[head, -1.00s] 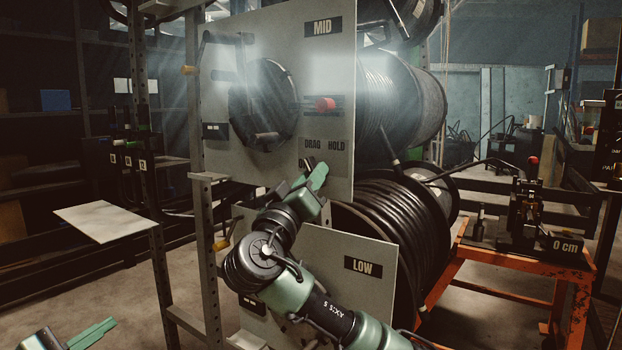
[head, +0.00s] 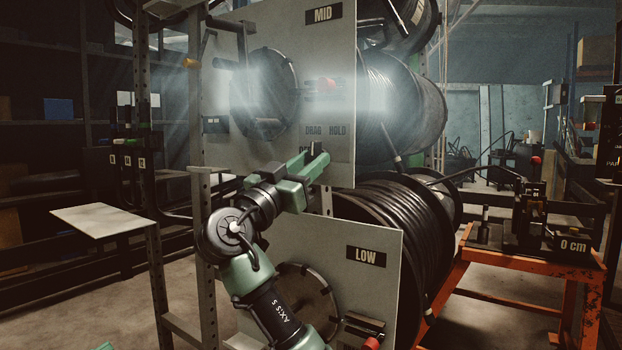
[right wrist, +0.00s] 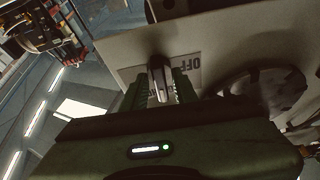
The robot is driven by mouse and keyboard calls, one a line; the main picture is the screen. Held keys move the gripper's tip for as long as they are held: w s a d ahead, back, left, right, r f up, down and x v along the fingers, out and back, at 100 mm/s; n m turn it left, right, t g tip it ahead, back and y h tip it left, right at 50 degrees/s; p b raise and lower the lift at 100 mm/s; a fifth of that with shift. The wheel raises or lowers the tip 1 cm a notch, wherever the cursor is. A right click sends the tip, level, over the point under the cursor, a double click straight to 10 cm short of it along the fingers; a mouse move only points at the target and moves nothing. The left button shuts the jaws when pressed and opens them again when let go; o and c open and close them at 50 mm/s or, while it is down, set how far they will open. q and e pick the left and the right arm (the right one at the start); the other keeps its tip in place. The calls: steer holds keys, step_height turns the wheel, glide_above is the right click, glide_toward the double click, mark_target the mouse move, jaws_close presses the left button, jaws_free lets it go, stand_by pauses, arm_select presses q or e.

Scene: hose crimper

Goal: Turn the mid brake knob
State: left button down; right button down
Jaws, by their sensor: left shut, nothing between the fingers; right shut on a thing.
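The mid brake knob (right wrist: 158,78) is a small dark knob with a light edge, on the grey MID panel (head: 225,158). In the head view it is mostly hidden by my right gripper (head: 317,160), at the panel's lower edge under the DRAG and HOLD labels. In the right wrist view my right gripper (right wrist: 159,92) has one finger on each side of the knob and is shut on it. An OFF label (right wrist: 186,67) shows beside the knob. Only a green tip of my left gripper (head: 106,346) shows at the bottom left; it is shut and empty.
The LOW panel (head: 365,285) and a hose reel (head: 390,235) are below and right. A grey shelf plate (head: 105,221) stands left. An orange bench (head: 480,270) stands right.

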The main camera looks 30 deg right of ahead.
steer(key=shift+w+a+m+g+b, duration=0.15)
steer(key=shift+m+g, duration=0.8)
steer(key=shift+m, duration=0.85)
steer(key=shift+d+m+g+b, duration=0.15)
steer(key=shift+m+g, duration=0.8)
steer(key=shift+m, duration=0.85)
steer(key=shift+a+m, duration=0.1)
steer(key=shift+m, duration=0.3)
steer(key=c, duration=1.4)
jaws_free()
steer(key=shift+c, duration=0.2)
